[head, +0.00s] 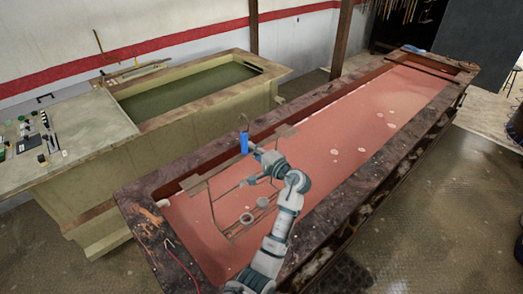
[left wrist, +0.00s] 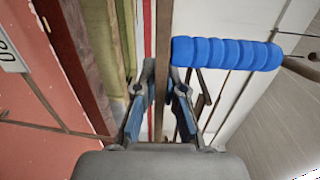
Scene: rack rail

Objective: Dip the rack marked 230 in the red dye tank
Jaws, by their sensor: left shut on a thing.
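The red dye tank (head: 330,170) is a long trough of pinkish-red liquid with a worn brown rim. The rack (head: 287,131), a thin brown frame with a long top bar, spans the near part of this tank. My left gripper (head: 253,149) is shut on its top bar, which runs between the fingers in the left wrist view (left wrist: 161,98). A blue ribbed handle (head: 244,142) stands right beside the fingers. A white tag (left wrist: 10,50) is cut off at the left edge, so its full number is unreadable. I cannot tell how deep the rack sits. My right gripper is not in view.
A second tank (head: 190,88) with dark green liquid stands behind on the left. A pale worktop (head: 85,130) with small tools and jars adjoins it. A wooden post (head: 341,40) rises behind the red tank. Open floor (head: 430,200) lies to the right.

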